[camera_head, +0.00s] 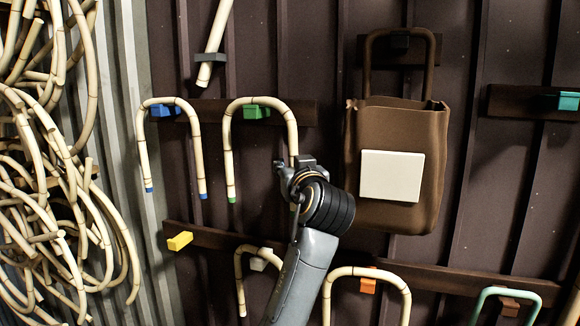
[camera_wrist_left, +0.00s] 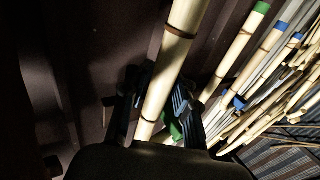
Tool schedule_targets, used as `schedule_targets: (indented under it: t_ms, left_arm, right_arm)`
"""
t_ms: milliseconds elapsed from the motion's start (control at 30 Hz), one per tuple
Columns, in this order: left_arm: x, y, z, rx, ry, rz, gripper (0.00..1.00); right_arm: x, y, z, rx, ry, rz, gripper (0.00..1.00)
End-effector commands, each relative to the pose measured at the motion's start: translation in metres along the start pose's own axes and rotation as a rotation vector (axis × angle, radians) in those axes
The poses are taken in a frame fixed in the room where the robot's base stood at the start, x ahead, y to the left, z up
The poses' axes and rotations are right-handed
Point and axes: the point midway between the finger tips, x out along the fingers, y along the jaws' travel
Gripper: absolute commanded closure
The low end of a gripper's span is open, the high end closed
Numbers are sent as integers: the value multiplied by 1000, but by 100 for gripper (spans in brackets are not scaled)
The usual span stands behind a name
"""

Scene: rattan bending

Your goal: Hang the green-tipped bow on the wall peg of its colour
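The green-tipped bow (camera_head: 228,150) is a pale cane in an upside-down U, with a green band at its left end. Its arch is just above the green wall peg (camera_head: 256,112); I cannot tell whether it rests on it. My left gripper (camera_head: 293,166) is at the lower part of the bow's right leg and hides that end. In the left wrist view the fingers (camera_wrist_left: 158,105) are shut on this leg (camera_wrist_left: 180,40), one on each side. The green tip (camera_wrist_left: 262,8) and part of the green peg (camera_wrist_left: 176,130) also show there. My right gripper is not in view.
A blue-tipped bow (camera_head: 143,150) hangs at the blue peg (camera_head: 165,111), close on the left. A brown bag (camera_head: 435,150) hangs close on the right. Tangled canes (camera_head: 60,180) fill the left side.

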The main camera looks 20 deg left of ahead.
Motion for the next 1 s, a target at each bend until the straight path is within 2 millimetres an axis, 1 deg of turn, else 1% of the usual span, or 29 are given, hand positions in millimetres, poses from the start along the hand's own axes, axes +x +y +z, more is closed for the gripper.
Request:
schedule_targets:
  t_ms: [200, 367, 467, 700, 800, 900, 1000]
  left_arm:
    - [0, 0, 0, 0, 0, 0, 57]
    - [-2, 0, 0, 0, -1, 1, 57]
    - [-11, 1, 0, -2, -1, 2, 57]
    - [-51, 1, 1, -3, -1, 3, 57]
    - [-64, 1, 0, -2, 0, 3, 57]
    - [-72, 0, 1, 0, -1, 1, 57]
    - [-75, 0, 0, 0, -1, -1, 57]
  right_arm:
    - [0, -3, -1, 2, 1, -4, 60]
    - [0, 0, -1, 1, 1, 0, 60]
    - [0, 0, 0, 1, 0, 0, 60]
    - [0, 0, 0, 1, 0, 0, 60]
    - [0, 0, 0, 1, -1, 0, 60]
    - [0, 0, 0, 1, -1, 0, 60]
    - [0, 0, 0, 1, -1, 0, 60]
